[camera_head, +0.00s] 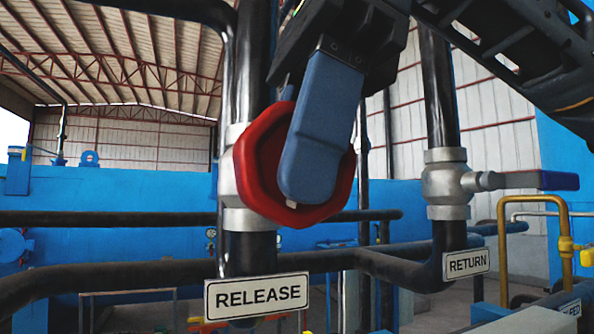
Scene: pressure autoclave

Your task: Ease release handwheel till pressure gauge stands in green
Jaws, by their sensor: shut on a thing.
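The release handwheel (252,165) is a red ring on a silver valve body on a thick black vertical pipe, with a white RELEASE sign (256,296) below it. My gripper (300,190) comes down from the top and is shut on the release handwheel. One blue finger covers the wheel's middle and right part; the other finger is mostly hidden behind it. I cannot make out the task's pressure gauge or any green band in this view.
To the right, a silver RETURN valve (446,185) with a blue lever (540,180) stands on another black pipe, above a RETURN sign (467,263). Black horizontal pipes cross below. A yellow bent pipe (503,250) stands at far right.

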